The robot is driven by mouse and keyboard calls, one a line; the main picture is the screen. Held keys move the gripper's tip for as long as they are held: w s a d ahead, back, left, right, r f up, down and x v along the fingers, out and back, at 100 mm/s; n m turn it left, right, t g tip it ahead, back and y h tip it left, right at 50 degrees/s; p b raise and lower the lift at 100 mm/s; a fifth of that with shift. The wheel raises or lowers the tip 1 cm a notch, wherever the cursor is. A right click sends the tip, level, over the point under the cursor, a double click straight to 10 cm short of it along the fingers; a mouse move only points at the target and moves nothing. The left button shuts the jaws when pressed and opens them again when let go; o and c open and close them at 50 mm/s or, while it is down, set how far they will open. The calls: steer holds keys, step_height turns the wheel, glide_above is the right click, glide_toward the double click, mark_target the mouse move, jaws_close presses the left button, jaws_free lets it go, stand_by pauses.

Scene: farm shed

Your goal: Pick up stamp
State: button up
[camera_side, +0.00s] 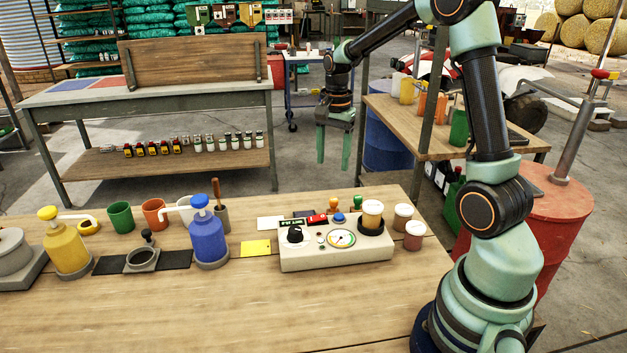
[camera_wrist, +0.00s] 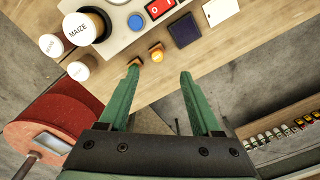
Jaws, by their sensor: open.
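I cannot tell which is the task's stamp. My gripper (camera_side: 333,165) is open and empty, pointing down, behind and above them in the side view. In the wrist view its green fingers (camera_wrist: 159,76) are wide apart.
The control box (camera_side: 336,252) stands in front of the stamps. A dark pad (camera_wrist: 184,30) lies beside them. Labelled jars (camera_side: 403,217) crowd one side, and a blue pump bottle (camera_side: 207,235) stands left. The front of the wooden table (camera_side: 230,310) is clear.

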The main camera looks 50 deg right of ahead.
mark_target(334, 199)
steer(key=shift+m, duration=0.7)
steer(key=f, duration=0.4)
steer(key=d+f, duration=0.1)
steer(key=f, duration=0.9)
steer(key=shift+d, duration=0.2)
steer(key=shift+r, duration=0.1)
jaws_close()
step_height(334, 199, up, 20)
